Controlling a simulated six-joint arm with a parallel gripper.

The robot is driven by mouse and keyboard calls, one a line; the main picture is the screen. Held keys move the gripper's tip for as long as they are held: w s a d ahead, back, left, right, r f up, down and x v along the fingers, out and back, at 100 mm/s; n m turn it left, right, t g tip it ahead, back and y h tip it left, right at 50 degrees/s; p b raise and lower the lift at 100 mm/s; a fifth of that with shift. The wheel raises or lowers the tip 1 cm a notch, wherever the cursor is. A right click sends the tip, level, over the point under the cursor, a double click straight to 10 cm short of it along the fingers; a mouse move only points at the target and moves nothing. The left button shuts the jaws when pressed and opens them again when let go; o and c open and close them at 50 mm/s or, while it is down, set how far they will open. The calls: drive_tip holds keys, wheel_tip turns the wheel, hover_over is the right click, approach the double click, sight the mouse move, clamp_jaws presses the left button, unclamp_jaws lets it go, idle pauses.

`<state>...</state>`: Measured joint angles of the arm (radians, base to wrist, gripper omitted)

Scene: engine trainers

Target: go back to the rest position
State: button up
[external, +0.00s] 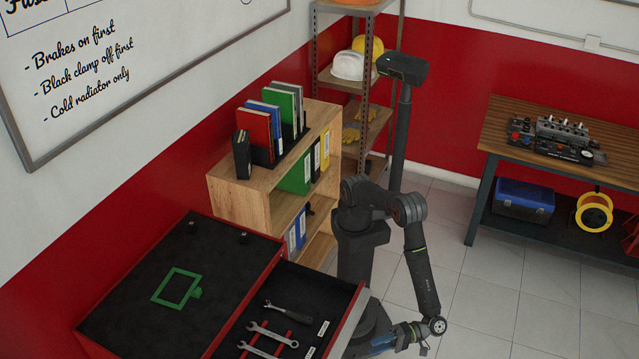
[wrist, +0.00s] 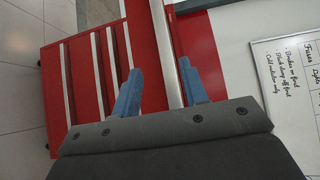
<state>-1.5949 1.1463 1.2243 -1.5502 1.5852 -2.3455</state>
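My gripper (external: 383,345) is low at the bottom of the external view, to the right of the open drawer. In the wrist view my gripper (wrist: 159,85) shows two blue fingers spread apart with nothing between them, so it is open and empty. My arm is folded, with the forearm hanging down from the elbow toward the floor. The red tool cabinet (wrist: 85,80) fills the left and middle of the wrist view, beyond the fingers.
The open drawer (external: 345,335) holds wrenches and a ratchet (external: 288,312). A green frame (external: 178,287) lies on the black cabinet top (external: 235,262). A wooden bookcase (external: 235,195) stands behind. Tiled floor (external: 500,290) is clear to the right, before the workbench (external: 500,130).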

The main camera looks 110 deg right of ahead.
sight(338, 357)
drive_tip(key=w, duration=1.4)
drive_tip(key=shift+r, duration=0.1)
drive_tip(key=shift+s, duration=0.1)
drive_tip(key=s, duration=1.7)
drive_tip(key=shift+s, duration=0.25)
drive_tip(key=shift+w, duration=0.1)
drive_tip(key=shift+w, duration=8.55)
drive_tip(key=shift+w+d, duration=0.1)
drive_tip(key=shift+w, duration=0.15)
